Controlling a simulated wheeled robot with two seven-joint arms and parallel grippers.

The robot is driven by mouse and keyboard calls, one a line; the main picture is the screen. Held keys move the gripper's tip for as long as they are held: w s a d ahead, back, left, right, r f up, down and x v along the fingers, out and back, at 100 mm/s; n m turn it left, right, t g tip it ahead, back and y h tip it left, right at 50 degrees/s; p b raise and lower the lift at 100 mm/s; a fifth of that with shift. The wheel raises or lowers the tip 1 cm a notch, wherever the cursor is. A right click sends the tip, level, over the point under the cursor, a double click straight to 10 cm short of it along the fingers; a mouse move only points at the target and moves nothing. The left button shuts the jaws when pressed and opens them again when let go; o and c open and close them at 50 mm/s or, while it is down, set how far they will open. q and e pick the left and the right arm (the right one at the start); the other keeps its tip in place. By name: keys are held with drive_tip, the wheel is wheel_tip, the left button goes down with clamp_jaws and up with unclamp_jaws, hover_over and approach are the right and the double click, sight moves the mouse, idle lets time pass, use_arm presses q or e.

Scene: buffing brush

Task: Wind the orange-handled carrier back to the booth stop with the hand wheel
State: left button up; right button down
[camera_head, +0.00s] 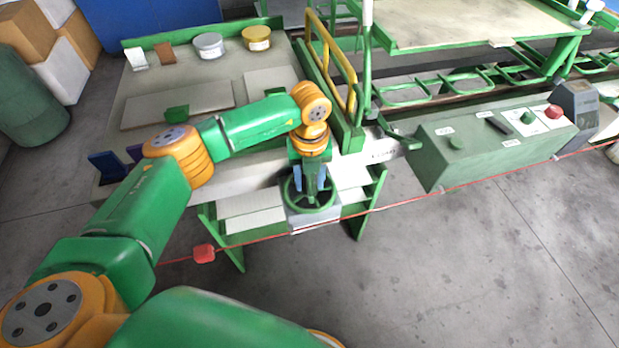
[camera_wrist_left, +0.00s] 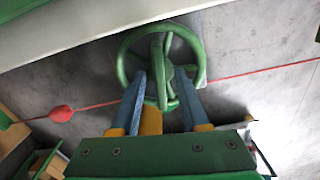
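The green hand wheel (camera_head: 301,207) is mounted at the front of the bench, below my left gripper (camera_head: 313,186). In the left wrist view the wheel (camera_wrist_left: 123,52) shows its rim and spokes. The blue fingers of my left gripper (camera_wrist_left: 162,82) point at it, spread apart, with green wheel parts between them. I cannot tell whether either finger touches. A yellow-orange bent handle (camera_head: 337,62) stands beside the green frame at the bench's right edge. It may belong to the carrier; which parts make up the carrier is unclear. The booth stop cannot be made out. My right gripper is not in view.
A red cord with a red tag (camera_head: 203,253) runs across the front, close to the wheel. A green control box (camera_head: 465,160) with a red button stands to the right. Tins (camera_head: 209,44) and pale boards (camera_head: 178,103) lie on the bench. The floor in front is clear.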

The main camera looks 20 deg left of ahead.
sight(310, 181)
use_arm(q)
wheel_tip(310, 181, up, 7)
drive_tip(key=shift+r+b, duration=0.1)
drive_tip(key=shift+b, duration=0.25)
idle(1.1)
